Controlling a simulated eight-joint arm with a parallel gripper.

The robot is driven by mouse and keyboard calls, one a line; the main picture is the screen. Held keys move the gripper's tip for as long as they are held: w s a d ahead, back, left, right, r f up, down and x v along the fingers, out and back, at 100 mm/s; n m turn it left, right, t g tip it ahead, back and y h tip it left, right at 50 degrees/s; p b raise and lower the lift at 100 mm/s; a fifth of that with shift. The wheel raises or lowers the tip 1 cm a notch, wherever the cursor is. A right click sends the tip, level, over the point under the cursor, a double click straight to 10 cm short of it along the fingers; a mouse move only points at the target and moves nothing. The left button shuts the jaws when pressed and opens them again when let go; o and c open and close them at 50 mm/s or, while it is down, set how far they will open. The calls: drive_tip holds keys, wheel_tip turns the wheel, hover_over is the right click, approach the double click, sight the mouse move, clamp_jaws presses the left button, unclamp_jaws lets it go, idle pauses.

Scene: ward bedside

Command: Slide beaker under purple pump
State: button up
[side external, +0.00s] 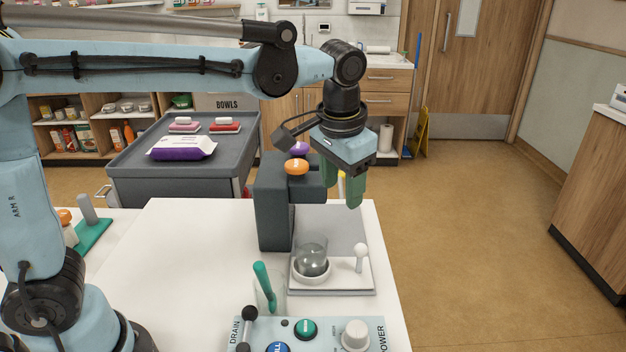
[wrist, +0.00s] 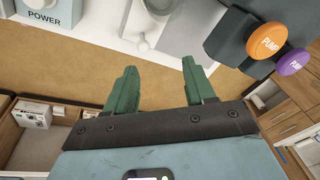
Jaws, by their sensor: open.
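A clear round beaker (side external: 312,252) sits in a white ring on a white sliding tray (side external: 345,279). The tray has a white knob (side external: 361,253) at its right, which shows in the wrist view (wrist: 141,42). The purple pump (side external: 299,147) is a knob on the dark grey dispenser (side external: 273,215), behind an orange knob (side external: 296,167). The wrist view shows the purple pump (wrist: 293,62) right of the orange one. My gripper (side external: 346,190) is open and empty, its green fingers (wrist: 161,67) pointing down, above and behind the tray, right of the dispenser.
A control panel (side external: 318,340) with buttons stands at the table's front, beside a glass with a green stick (side external: 264,285). A grey cart (side external: 180,170) stands behind. Open floor lies right.

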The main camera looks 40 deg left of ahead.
drive_tip(key=g+y, duration=0.1)
drive_tip(key=g, duration=0.1)
approach(362, 246)
drive_tip(key=f, duration=0.3)
drive_tip(key=a+f, duration=0.1)
drive_tip(key=f, duration=0.5)
drive_tip(key=shift+a+f, duration=0.1)
drive_tip(key=shift+a, duration=0.2)
drive_tip(key=shift+c, duration=0.3)
clamp_jaws()
